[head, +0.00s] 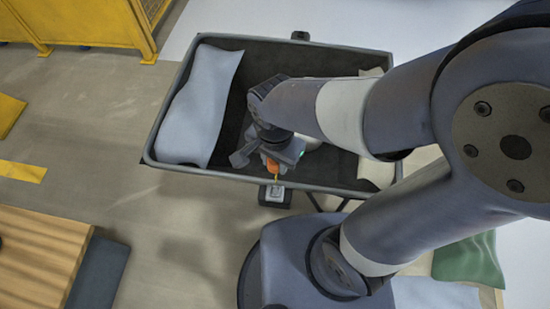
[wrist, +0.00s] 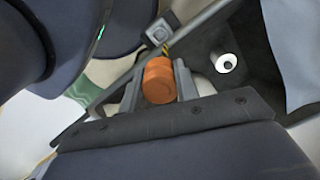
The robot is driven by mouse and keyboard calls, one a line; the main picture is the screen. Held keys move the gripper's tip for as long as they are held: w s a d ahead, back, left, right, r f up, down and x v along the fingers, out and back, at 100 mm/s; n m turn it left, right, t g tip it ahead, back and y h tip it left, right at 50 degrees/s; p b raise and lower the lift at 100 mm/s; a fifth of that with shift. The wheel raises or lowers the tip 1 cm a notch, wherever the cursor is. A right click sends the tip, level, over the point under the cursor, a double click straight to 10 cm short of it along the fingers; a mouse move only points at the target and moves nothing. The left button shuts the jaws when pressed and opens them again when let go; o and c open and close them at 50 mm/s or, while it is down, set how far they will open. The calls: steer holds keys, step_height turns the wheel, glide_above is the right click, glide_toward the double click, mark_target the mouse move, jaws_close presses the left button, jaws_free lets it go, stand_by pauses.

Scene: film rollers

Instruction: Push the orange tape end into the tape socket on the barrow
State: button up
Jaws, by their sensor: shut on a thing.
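My gripper (head: 272,163) is shut on the orange tape end (head: 273,168), over the near rim of the barrow (head: 225,177). In the wrist view the orange tape end (wrist: 159,82) is a ridged orange block between the two fingers. A short yellow-and-black striped part (wrist: 164,48) reaches from it toward the tape socket (wrist: 165,31). In the head view the grey socket (head: 275,195) with a pale square face sits on the outside of the barrow's near rim, just below the orange piece. I cannot tell whether the striped part touches or enters the socket.
A pale blue pillow-like bag (head: 198,105) lies in the barrow's left end, and a cream one (head: 375,165) at the right. A white ring-ended piece (wrist: 227,62) shows in the wrist view. Yellow fencing (head: 85,25) stands at the back left, a wooden pallet-like top (head: 35,260) at the front left.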

steer(key=shift+r+p, duration=2.45)
steer(key=shift+r, duration=0.5)
